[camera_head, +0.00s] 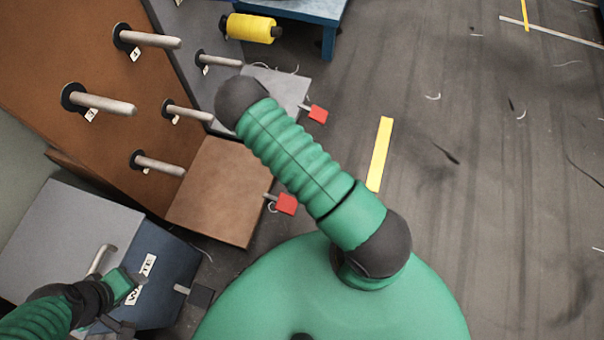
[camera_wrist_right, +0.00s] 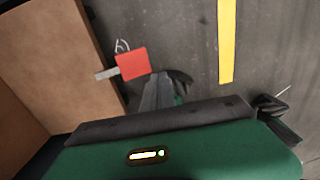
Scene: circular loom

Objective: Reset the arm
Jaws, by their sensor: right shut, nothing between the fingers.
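My left gripper (camera_head: 118,300) is at the lower left of the head view, over the blue and grey box marked WASTE (camera_head: 145,278). I cannot tell whether it is open or shut. A green ribbed arm with dark joints (camera_head: 290,160), mine, crosses the middle of the head view above my green body. My right gripper does not show in the head view. In the right wrist view its fingers (camera_wrist_right: 160,92) are together with nothing between them. They point toward the dark floor, just below a red tab (camera_wrist_right: 132,63).
A brown panel at left carries several grey pegs (camera_head: 103,104). A brown box (camera_head: 215,190) and a grey box (camera_head: 280,92) have red-tipped handles. A yellow spool (camera_head: 250,28) lies near a blue table (camera_head: 300,8). Floor at right is open, with yellow tape (camera_head: 380,153).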

